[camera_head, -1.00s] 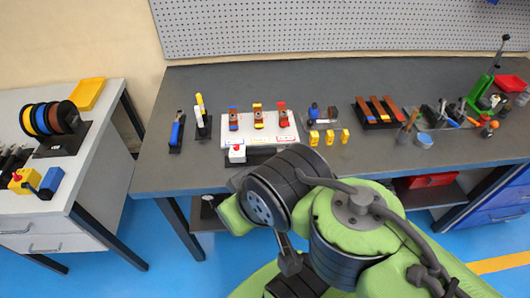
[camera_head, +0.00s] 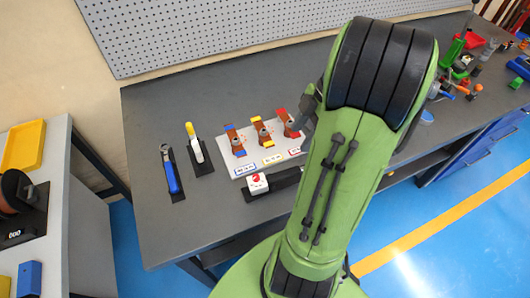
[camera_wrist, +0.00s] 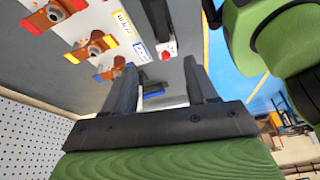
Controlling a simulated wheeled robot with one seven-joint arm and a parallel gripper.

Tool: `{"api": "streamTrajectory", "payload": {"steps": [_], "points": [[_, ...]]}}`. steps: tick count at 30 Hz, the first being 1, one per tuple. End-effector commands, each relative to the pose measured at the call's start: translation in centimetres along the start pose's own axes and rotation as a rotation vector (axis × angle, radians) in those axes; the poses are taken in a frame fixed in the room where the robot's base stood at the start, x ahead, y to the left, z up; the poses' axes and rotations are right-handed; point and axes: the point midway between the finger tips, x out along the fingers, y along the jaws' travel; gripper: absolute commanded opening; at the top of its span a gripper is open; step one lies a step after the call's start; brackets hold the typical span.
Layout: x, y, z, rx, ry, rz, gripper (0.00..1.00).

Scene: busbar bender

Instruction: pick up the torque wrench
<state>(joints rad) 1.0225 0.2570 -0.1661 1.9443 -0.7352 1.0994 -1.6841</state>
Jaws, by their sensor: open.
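A blue-handled tool with a grey head (camera_head: 171,172), which looks like the torque wrench, lies on a narrow black holder at the left of the grey bench. In the wrist view, a blue piece that appears to be its handle (camera_wrist: 153,94) shows between my fingers, at a distance. My gripper (camera_wrist: 160,68) is open and nothing is between its fingers. It is over the bench, right of the tool and apart from it. In the head view my green arm hides most of the gripper.
Further right are a white board (camera_head: 240,166) with copper pieces and a white box with a red button (camera_head: 257,184). A pegboard (camera_head: 200,35) rises behind. The bench front left is clear.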

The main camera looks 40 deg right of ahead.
Motion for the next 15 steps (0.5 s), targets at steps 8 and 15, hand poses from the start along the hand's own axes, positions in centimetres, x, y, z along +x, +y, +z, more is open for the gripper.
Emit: {"api": "streamTrajectory", "payload": {"steps": [8, 15], "points": [[4.3, -0.3, 1.4, -0.051, 0.024, -0.009, 0.57], [9.8, -0.3, 1.2, -0.049, 0.023, -0.008, 0.57]]}}
